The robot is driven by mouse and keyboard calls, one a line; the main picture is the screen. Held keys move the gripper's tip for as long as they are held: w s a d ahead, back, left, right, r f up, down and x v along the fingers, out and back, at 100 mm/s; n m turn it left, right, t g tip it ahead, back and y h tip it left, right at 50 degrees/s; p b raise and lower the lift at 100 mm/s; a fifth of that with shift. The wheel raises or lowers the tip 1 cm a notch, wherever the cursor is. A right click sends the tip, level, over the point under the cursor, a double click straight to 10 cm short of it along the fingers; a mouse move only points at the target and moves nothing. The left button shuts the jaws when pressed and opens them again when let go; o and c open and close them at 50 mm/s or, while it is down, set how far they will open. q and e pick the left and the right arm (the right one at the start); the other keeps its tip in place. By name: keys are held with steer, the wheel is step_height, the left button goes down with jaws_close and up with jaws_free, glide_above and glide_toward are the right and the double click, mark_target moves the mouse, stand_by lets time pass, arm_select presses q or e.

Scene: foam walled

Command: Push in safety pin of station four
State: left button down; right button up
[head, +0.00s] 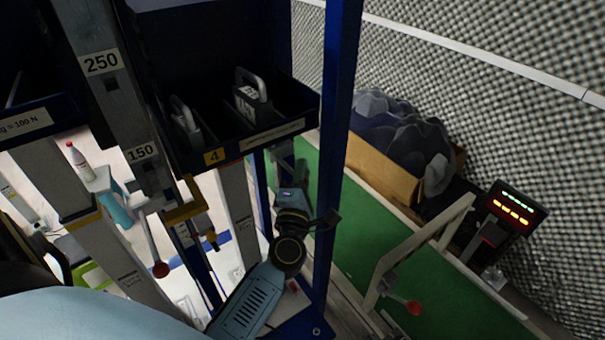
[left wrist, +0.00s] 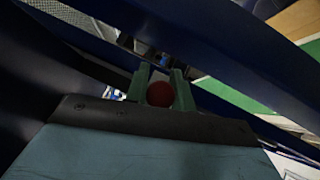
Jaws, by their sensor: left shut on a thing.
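The station with the yellow number 4 label (head: 214,156) is in the middle of the head view, with a dark bin on top. In the left wrist view, my left gripper (left wrist: 160,75) has its two green fingers on either side of a red ball knob (left wrist: 160,94), shut on it. What the knob is fixed to is hidden, so I cannot tell whether it is the safety pin. In the head view, my left arm reaches up beside the blue post right of the station; its fingertips do not show clearly. My right gripper is not in view.
The blue post (head: 341,110) stands close to my left arm. A red-knobbed lever (head: 160,269) hangs below the rack, and another (head: 413,307) is at lower right. A cardboard box (head: 385,170) of dark foam sits by the green surface (head: 360,265). A lit display (head: 515,207) is at right.

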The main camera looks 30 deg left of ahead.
arm_select(q)
steer(key=a, duration=0.1)
steer(key=w+a, duration=0.1)
steer(key=a, duration=0.2)
steer(key=shift+w, duration=0.3)
steer(key=c, duration=1.2)
jaws_free()
steer(key=shift+a, duration=0.15)
steer(key=shift+b+v, duration=0.9)
steer(key=shift+v, duration=5.8)
